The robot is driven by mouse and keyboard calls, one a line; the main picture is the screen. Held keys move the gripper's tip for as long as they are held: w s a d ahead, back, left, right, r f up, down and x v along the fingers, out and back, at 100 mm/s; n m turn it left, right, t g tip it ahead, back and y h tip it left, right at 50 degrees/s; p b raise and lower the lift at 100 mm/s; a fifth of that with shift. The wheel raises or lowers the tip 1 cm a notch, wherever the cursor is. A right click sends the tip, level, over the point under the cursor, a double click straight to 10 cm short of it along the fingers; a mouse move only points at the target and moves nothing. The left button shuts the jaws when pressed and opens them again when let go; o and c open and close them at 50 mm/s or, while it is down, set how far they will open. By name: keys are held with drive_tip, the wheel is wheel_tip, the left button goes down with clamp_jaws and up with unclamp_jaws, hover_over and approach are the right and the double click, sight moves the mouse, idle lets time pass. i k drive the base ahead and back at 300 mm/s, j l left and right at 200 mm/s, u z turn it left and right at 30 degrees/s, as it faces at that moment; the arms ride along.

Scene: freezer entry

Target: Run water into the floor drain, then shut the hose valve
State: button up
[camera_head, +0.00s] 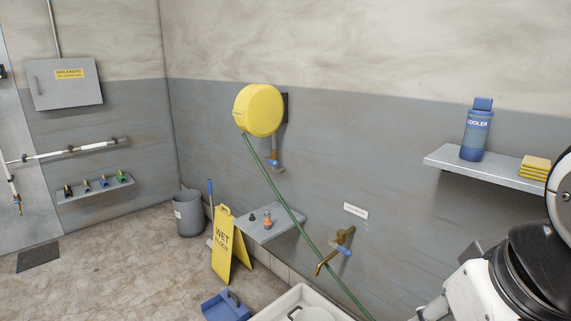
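A yellow hose reel (258,108) is mounted on the back wall. A green hose (290,210) runs from it down to the right and leaves the bottom edge. Below the reel is a small brass valve with a blue lever (272,162). No running water shows. My arm enters at lower right; my gripper's fingers are out of view.
A white basin (275,313) is at the bottom. A yellow wet-floor sign (223,246), grey bin (188,214), blue dustpan (226,306) and low shelf (285,224) crowd the wall. A high shelf (480,171) holds a blue cooler bottle (476,132). Open floor lies left.

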sight(266, 159)
drive_tip(key=i+j+z, duration=0.2)
drive_tip(key=j+z, duration=0.15)
drive_tip(key=i+j+z, duration=0.15)
drive_tip(key=j+z, duration=0.15)
drive_tip(key=i+j+z, duration=0.1)
drive_tip(key=j, duration=0.5)
drive_tip(key=i+j+z, duration=0.1)
drive_tip(key=j, duration=0.55)
drive_tip(key=i+j+z, duration=0.1)
drive_tip(key=j, duration=0.55)
drive_tip(key=i+j+z, duration=0.1)
drive_tip(key=j, duration=0.55)
drive_tip(key=i+j, duration=0.1)
drive_tip(key=j, duration=0.65)
drive_tip(key=i+j, duration=0.15)
drive_tip(key=j, duration=0.25)
drive_tip(key=i+j, duration=0.1)
drive_tip(key=j, duration=0.3)
